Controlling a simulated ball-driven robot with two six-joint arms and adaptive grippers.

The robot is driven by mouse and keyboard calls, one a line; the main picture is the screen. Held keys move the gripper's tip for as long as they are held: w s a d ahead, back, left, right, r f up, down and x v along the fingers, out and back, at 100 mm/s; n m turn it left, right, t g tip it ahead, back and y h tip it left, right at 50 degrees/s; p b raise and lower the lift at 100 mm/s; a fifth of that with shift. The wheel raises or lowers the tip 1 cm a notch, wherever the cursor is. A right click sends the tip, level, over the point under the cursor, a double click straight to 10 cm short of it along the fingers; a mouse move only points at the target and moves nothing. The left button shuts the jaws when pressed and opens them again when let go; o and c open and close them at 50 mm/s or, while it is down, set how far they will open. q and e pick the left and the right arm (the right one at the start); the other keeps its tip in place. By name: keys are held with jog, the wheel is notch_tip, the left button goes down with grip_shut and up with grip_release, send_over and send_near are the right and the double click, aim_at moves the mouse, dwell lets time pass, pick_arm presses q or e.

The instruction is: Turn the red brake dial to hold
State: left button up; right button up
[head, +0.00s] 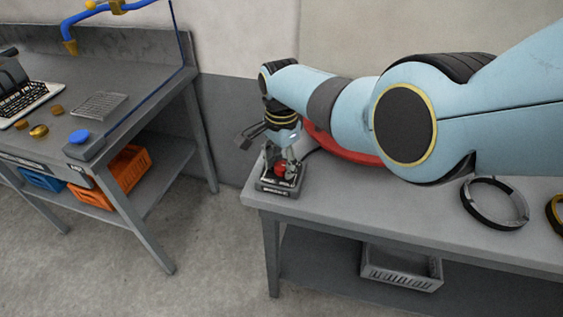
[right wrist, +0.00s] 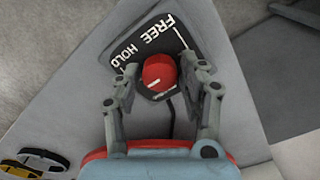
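The red brake dial (right wrist: 158,74) is a round knob with a white line on its face, set on a dark panel (right wrist: 128,40) lettered FREE and HOLD. In the head view the dial (head: 281,170) sits low in its box at the bench's left end. In the head view this gripper (head: 282,163) points down at the box. I cannot tell exactly which label the white line faces. My left gripper is not in view.
The grey bench (head: 335,205) holds a red ring-shaped thing (head: 345,150) behind my right arm and a dark ring (head: 495,202). A grey crate (head: 400,268) is on the shelf below. Another bench (head: 60,110) stands left, across open floor.

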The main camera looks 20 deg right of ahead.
aim_at(282, 165)
jog(key=shift+o, duration=1)
jog(key=shift+r, duration=0.1)
notch_tip(282, 165, up, 12)
jog(key=shift+f, duration=0.2)
